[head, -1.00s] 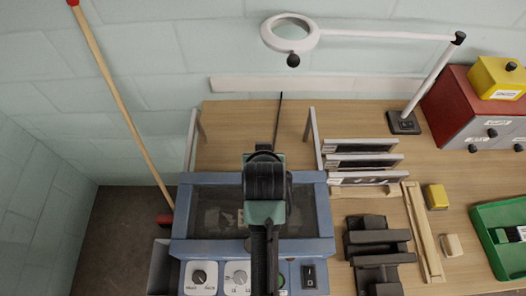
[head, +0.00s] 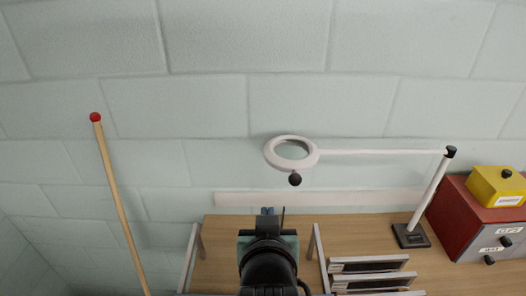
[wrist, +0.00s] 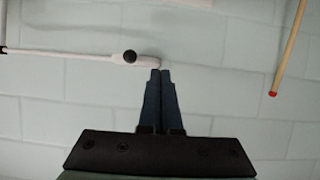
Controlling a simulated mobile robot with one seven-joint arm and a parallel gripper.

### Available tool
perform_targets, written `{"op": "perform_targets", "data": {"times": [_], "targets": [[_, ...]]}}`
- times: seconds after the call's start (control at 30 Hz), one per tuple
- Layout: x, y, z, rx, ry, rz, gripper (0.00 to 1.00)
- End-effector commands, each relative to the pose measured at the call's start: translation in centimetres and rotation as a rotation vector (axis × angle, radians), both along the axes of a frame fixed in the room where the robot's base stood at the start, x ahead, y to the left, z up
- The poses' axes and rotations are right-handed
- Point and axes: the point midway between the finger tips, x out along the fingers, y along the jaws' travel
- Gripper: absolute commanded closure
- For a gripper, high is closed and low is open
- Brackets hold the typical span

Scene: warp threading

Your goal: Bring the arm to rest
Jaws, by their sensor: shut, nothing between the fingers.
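My gripper (head: 267,211) shows at the lower middle of the head view, raised above the wooden bench (head: 232,262), with the arm below it in the picture. In the wrist view its two dark fingers (wrist: 160,74) lie side by side with their tips together. They are shut and hold nothing. Only the wall, the magnifier lamp and a wooden pole lie beyond the fingers in the wrist view. The part of the bench directly behind my arm is hidden.
A white magnifier lamp (head: 291,153) reaches out over the bench's back. A red-tipped pole (head: 118,195) leans at the left. A red drawer cabinet (head: 470,221) carries a yellow box (head: 497,186). Dark slotted frames (head: 370,265) lie right of my arm. The upper wall area is clear.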

Motion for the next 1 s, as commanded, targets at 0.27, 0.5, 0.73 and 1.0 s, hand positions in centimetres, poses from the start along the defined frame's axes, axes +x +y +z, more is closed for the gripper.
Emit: {"op": "perform_targets", "data": {"times": [0.27,0.5,0.73,1.0], "targets": [[-0.5,0.5,21.4,-0.008,-0.665,0.01,1.0],[-7.7,0.8,34.3,0.004,-1.116,0.014,1.0],[-11.2,0.8,37.9,0.01,-1.269,0.014,1.0],[-11.2,0.8,37.9,0.01,-1.269,0.014,1.0]]}}
